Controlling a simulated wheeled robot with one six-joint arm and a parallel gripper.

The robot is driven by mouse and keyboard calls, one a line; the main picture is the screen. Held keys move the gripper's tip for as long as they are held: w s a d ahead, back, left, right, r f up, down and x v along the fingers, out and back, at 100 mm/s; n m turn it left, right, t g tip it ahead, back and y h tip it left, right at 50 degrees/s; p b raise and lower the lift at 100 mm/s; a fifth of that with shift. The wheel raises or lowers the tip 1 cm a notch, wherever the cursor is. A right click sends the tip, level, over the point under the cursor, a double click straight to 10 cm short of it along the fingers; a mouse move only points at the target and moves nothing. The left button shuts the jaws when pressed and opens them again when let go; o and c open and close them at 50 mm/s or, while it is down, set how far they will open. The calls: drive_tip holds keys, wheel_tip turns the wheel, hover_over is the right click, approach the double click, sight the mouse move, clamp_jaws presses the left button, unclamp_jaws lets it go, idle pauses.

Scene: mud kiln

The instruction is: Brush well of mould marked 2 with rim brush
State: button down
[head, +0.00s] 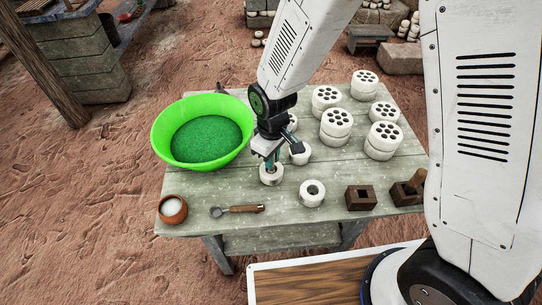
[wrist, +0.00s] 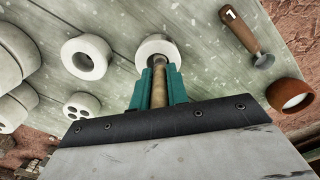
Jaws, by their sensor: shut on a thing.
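My gripper (head: 270,160) is shut on the rim brush (wrist: 158,88), whose tan handle shows between the teal fingers in the wrist view. The brush points down at a white round mould (head: 270,178) near the table's front. Its lower end is over or in the well of this mould, also seen in the wrist view (wrist: 157,42); how deep cannot be told. A second white mould (head: 312,195) with one open well stands to the right, and in the wrist view (wrist: 86,57) at left. No number 2 is readable on either.
A green bowl (head: 165,125) of green powder stands at the left. A terracotta pot (head: 172,210), a spoon (head: 245,208) marked 1 and dark square blocks (head: 361,197) line the front. Stacked holed white pieces (head: 336,124) stand behind. A smaller holed piece (wrist: 88,107) is close by.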

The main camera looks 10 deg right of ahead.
drive_tip(key=shift+r, duration=0.15)
drive_tip(key=shift+r, duration=3.9)
